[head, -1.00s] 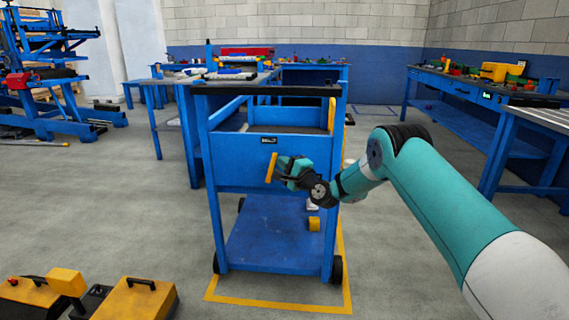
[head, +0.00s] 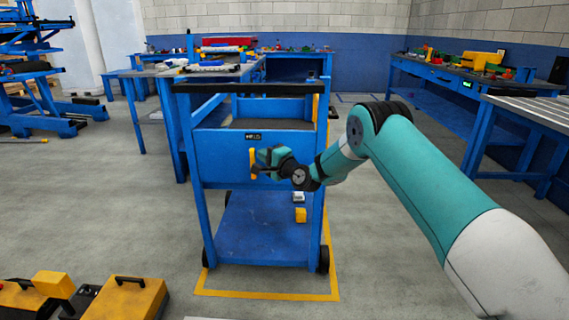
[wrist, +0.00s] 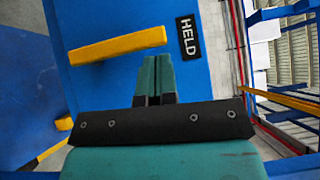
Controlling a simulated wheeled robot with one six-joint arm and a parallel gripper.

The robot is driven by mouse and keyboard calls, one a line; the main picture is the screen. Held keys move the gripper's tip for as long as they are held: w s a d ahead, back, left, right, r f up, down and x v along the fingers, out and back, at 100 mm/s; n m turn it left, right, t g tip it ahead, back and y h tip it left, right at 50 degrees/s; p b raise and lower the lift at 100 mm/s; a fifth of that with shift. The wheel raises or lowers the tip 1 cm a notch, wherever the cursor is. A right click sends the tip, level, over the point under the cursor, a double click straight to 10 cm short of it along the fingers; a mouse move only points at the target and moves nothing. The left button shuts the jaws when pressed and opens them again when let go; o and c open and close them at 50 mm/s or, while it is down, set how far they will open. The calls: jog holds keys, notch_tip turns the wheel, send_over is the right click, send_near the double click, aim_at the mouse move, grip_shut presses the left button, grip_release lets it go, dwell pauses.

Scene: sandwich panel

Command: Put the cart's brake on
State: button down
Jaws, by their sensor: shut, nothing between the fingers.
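The blue cart (head: 225,165) stands in front of me with a yellow brake lever (head: 253,164) on its near panel. The lever points close to straight up and down, below a small black label (head: 254,137). In the wrist view this label (wrist: 188,37) reads HELD, and the lever (wrist: 115,47) is a yellow bar beside my fingertips. My gripper (head: 264,160) is shut and empty, just right of the lever. In the wrist view its teal fingers (wrist: 155,62) lie together; I cannot tell whether they touch the lever.
A yellow line (head: 265,296) on the floor surrounds the cart. The lower shelf (head: 262,232) holds a small yellow block (head: 300,215). Yellow-and-black cases (head: 125,297) lie at the lower left. Workbenches stand behind and at the right (head: 535,113).

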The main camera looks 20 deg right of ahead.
jog(key=w+d+r+b+v, duration=0.1)
jog(key=d+v, duration=0.1)
jog(key=v, duration=1)
jog(key=s+a+r+n+g+y, duration=0.2)
jog(key=s+a+r+n+g, duration=0.3)
jog(key=s+a+n, duration=0.3)
jog(key=s+a+r+n+g+y, duration=0.2)
jog(key=s+a+r+n+g, duration=0.4)
jog(key=a, duration=0.4)
jog(key=s+d+n+g+h, duration=0.1)
jog(key=s+n+g+h, duration=0.25)
jog(key=s, duration=1.15)
jog(key=s+d+n+g+h, duration=0.2)
jog(key=s+n+g+h, duration=0.15)
jog(key=s, duration=1.05)
notch_tip(320, 180, up, 22)
jog(key=s+p, duration=0.1)
jog(key=p, duration=2.2)
jog(key=shift+t+y, duration=0.3)
